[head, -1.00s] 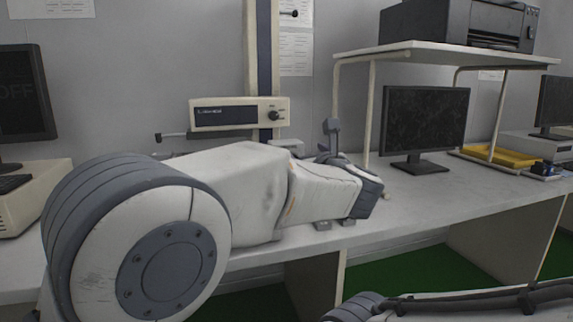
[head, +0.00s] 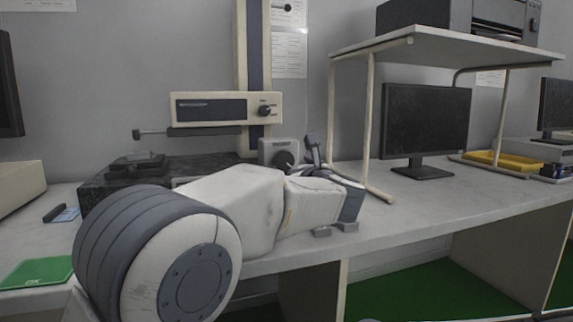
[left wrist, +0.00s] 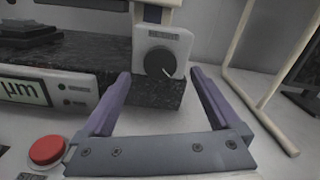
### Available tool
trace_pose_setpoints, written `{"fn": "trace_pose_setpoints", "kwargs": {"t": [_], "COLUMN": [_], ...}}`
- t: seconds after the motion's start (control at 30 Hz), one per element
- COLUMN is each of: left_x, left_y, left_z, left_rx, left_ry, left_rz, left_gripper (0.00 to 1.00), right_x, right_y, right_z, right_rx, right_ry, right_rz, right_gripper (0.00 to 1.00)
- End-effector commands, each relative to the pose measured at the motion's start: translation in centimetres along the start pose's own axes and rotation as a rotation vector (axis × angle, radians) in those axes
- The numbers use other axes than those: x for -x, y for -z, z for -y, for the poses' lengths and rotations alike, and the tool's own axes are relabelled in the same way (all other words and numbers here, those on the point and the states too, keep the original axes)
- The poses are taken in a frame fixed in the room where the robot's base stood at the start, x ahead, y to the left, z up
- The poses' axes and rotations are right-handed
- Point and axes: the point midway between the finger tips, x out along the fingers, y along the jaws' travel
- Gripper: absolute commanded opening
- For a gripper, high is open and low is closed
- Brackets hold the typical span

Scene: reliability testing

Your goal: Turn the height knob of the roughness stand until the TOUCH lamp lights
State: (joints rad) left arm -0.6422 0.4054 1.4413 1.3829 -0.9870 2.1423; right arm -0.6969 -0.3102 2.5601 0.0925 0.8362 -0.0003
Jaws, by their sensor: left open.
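The roughness stand has a cream column (head: 253,60), a drive unit (head: 225,108) with a small knob (head: 265,110) and a thin probe arm, and a dark stone base (left wrist: 115,92). A grey box beside the column carries a larger round black knob (head: 284,160); in the left wrist view this knob (left wrist: 159,62) shows a white pointer line towards lower right. My left gripper (left wrist: 160,73) is open and empty, its fingers spread below and to either side of the knob, apart from it. A display box (left wrist: 35,92) reads "µm". I cannot make out the TOUCH lamp.
A red button (left wrist: 46,150) is left of my gripper. A white shelf frame (head: 371,110) stands right of the stand, with a monitor (head: 425,120) beneath. A green OK mat (head: 38,272) lies at the left. The bench front right of my arm is clear.

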Motion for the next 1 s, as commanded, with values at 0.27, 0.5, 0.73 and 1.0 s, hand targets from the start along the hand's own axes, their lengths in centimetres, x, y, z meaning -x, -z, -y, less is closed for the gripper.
{"fn": "trace_pose_setpoints", "kwargs": {"t": [0.27, 0.5, 0.73, 1.0], "left_x": [-4.7, -5.9, -5.9, -5.9], "left_y": [0.1, 0.1, 0.1, 0.1], "left_z": [0.1, 0.3, 0.3, 0.3], "left_rx": [0.0, -0.001, -0.001, -0.002], "left_ry": [-0.001, 0.003, 0.005, 0.005], "left_rz": [0.0, -0.001, -0.001, -0.001], "left_gripper": [0.96, 0.96, 0.92, 0.1], "right_x": [-0.1, -0.1, -0.1, -0.1], "right_y": [0.0, 0.0, 0.0, 0.0], "right_z": [0.0, 0.0, 0.0, 0.0], "right_rx": [0.0, 0.0, 0.0, 0.0], "right_ry": [0.0, 0.0, 0.0, 0.0], "right_rz": [0.0, 0.0, 0.0, 0.0], "right_gripper": [0.69, 0.69, 0.69, 0.69]}}
